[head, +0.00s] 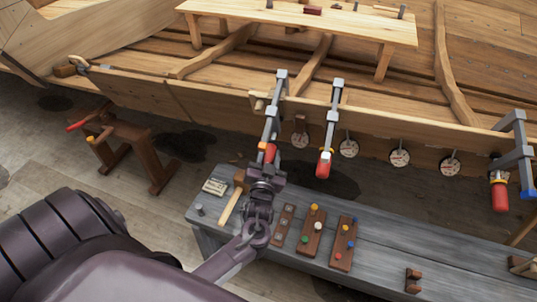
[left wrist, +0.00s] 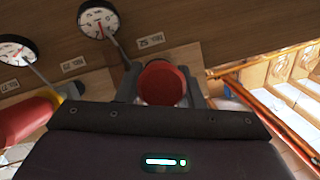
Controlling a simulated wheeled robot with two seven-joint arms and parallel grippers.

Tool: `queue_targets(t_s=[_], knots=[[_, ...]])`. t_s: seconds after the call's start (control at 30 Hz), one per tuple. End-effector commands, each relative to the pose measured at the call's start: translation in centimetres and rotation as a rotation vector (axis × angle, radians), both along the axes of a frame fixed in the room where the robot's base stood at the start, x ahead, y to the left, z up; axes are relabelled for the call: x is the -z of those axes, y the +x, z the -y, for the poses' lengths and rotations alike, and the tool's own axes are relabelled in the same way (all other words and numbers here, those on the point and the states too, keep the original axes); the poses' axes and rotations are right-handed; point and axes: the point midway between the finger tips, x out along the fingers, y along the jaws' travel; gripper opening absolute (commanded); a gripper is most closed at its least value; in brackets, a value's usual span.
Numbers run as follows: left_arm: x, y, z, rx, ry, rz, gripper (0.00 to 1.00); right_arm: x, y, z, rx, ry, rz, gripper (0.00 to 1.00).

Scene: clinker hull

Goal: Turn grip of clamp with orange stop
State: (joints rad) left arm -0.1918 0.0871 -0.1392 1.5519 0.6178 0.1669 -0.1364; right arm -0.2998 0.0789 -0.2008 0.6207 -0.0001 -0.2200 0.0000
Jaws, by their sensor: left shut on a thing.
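The clamp (head: 274,115) at the left of the row is grey, on the plank edge, with an orange-red part (head: 267,152) showing just above my gripper. My left gripper (head: 265,169) is at its lower end. In the left wrist view the round red grip (left wrist: 163,84) sits between the two fingers, and the gripper is shut on it. The stop is mostly hidden there. A second clamp (head: 334,115) has a red grip and a yellow collar. A third clamp (head: 512,150) at the far right has a red grip, a yellow collar and a blue part. My right gripper is not in view.
Round dial gauges (head: 348,149) hang along the plank (head: 215,109). Below is a grey bench (head: 385,225) with a mallet (head: 231,204) and wooden blocks with coloured pegs (head: 313,229). A brown sawhorse (head: 130,145) stands at left. The second clamp is close on the right.

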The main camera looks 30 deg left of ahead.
Motion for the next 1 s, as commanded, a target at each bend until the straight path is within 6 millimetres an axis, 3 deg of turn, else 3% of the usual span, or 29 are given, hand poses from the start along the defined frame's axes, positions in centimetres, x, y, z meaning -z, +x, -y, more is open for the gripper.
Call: queue_targets(t_s=[0.6,1.0], knots=[[0.3,0.1,0.3,-0.224,0.502,-0.168,0.11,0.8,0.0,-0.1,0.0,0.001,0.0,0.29],[0.4,0.1,0.3,-0.32,0.723,-0.243,0.11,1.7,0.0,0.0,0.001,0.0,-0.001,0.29]])
